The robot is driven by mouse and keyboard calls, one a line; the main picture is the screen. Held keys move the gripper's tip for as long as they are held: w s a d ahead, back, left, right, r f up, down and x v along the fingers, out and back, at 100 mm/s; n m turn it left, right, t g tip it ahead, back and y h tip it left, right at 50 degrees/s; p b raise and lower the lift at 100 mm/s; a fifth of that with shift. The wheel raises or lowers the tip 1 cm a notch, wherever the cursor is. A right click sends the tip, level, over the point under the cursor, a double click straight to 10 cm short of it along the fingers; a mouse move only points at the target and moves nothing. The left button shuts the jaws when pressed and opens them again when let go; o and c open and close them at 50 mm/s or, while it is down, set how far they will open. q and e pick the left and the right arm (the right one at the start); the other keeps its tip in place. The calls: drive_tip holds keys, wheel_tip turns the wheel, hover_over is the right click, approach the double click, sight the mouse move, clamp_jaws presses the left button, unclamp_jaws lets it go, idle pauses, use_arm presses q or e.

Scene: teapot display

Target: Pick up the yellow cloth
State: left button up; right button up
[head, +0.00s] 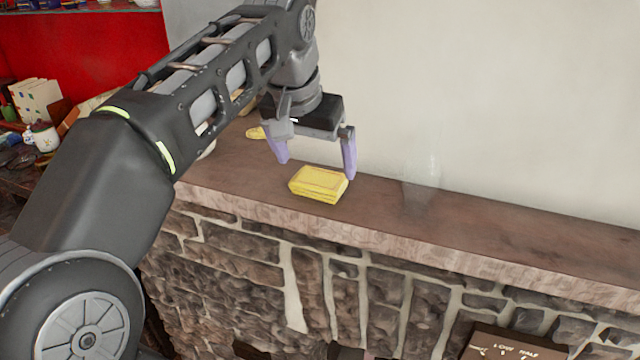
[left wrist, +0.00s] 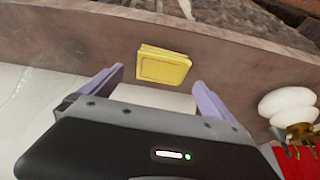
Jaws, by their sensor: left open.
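The yellow cloth (head: 319,184) is a folded, block-like stack lying on the brown mantel shelf (head: 480,222), near its front edge. My left gripper (head: 315,165) is open and empty above and just behind the cloth in the head view. In the left wrist view the cloth (left wrist: 163,66) lies beyond and between the two purple fingertips (left wrist: 158,76), apart from both. My right gripper shows in neither view.
A clear glass (head: 421,185) stands on the shelf right of the cloth. A yellow item (head: 256,133) lies behind the gripper to the left. A white rounded object (left wrist: 288,104) shows at the right in the left wrist view. The shelf's right part is bare.

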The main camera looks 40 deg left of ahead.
sight(320, 178)
use_arm(q)
drive_tip(key=x, duration=0.5)
drive_tip(key=shift+p, duration=0.3)
drive_tip(key=c, duration=1.4)
